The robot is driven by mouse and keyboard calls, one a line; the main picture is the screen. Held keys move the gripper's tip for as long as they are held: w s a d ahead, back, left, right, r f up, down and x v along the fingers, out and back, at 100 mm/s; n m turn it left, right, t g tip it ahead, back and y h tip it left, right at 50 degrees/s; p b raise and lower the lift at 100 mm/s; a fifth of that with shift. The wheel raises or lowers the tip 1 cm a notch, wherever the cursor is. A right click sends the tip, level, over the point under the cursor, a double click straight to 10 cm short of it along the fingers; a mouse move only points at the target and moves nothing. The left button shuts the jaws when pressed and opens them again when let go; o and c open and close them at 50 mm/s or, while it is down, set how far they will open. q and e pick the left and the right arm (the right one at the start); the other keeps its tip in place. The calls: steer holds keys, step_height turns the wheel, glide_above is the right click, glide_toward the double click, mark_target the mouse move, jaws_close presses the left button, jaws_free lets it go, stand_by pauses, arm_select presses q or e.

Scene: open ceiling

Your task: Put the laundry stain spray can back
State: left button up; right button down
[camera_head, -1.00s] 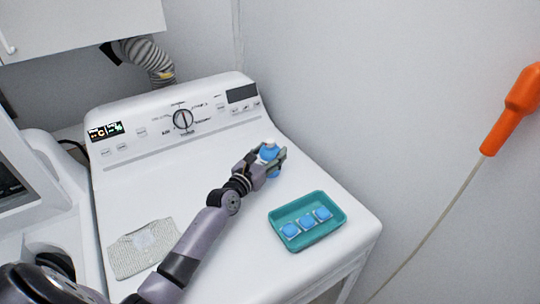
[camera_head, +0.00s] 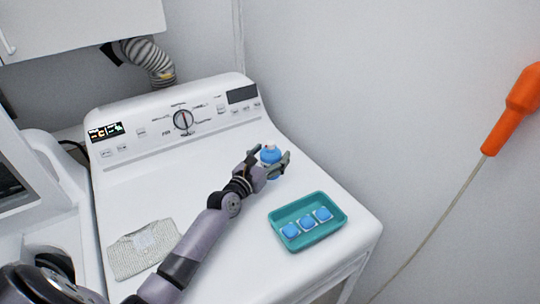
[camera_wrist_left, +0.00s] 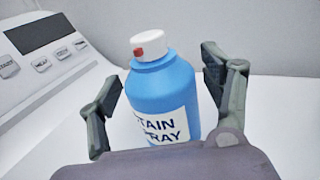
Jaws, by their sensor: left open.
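The laundry stain spray can (camera_head: 271,156) is blue with a white cap and a red nozzle. It stands upright on top of the white washer (camera_head: 200,165), toward the back right below the control panel. In the left wrist view the can (camera_wrist_left: 163,90) shows a white label reading "STAIN SPRAY". My left gripper (camera_head: 270,158) is open, with its fingers on either side of the can. The wrist view shows gaps between the can and both fingers (camera_wrist_left: 163,88). The can's base is hidden by my gripper. My right gripper is not in view.
A teal tray (camera_head: 334,232) with several blue-and-white pods sits at the washer's front right. A folded grey cloth (camera_head: 143,250) lies at the front left. The wall is close behind and to the right. An orange-handled duster or wand (camera_head: 512,110) stands at the far right.

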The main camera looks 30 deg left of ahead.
arm_select(q)
steer(key=shift+r, duration=0.15)
steer(key=shift+s+p, duration=0.2)
steer(key=shift+p, duration=0.1)
steer(key=s, duration=0.3)
steer(key=s+p, duration=0.1)
steer(key=s, duration=0.3)
steer(key=s+p, duration=0.1)
steer(key=s, duration=0.3)
steer(key=shift+a, duration=0.35)
steer(key=shift+s, duration=0.3)
